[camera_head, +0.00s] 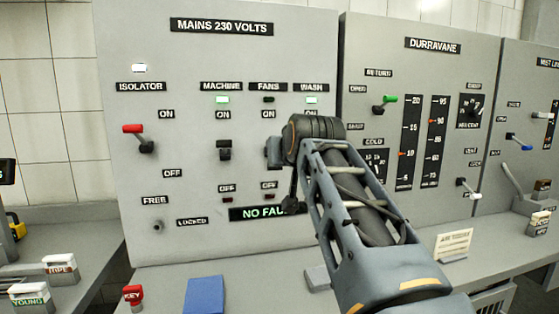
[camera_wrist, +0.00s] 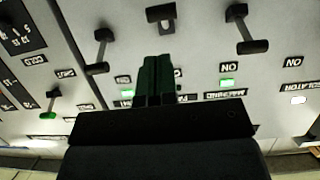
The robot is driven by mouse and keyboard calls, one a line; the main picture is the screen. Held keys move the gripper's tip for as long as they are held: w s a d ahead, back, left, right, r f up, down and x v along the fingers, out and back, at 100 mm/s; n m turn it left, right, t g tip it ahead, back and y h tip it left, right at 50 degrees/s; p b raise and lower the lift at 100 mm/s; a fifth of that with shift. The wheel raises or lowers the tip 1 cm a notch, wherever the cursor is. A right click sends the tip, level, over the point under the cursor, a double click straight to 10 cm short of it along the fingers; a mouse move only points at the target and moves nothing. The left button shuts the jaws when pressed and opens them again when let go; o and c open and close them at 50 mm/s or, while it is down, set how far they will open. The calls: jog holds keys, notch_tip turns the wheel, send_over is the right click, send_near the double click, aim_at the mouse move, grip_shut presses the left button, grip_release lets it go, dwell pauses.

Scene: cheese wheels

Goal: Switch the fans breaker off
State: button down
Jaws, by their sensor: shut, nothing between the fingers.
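The fans lever (camera_wrist: 160,14) shows in the wrist view, which looks at the panel upside down. Its handle lies on the OFF side, opposite to the machine lever (camera_wrist: 252,46) and the wash lever (camera_wrist: 98,68), whose handles point to ON. In the head view, the lamp under the FANS label (camera_head: 268,87) is dark, while the machine and wash lamps are green. My gripper (camera_wrist: 157,60) is shut and empty in front of the panel, its tips apart from the fans handle in the picture.
The isolator lever (camera_head: 133,129) with its red handle is up at the left. The machine lever stands close beside the fans lever. The DURRAVANE panel (camera_head: 392,48) is to the right. A blue booklet (camera_head: 204,295) and red key block (camera_head: 133,298) lie on the desk.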

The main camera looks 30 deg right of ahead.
jog(key=v, duration=0.7)
jog(key=shift+s+a+r, duration=0.2)
jog(key=shift+a, duration=0.1)
jog(key=shift+r, duration=0.1)
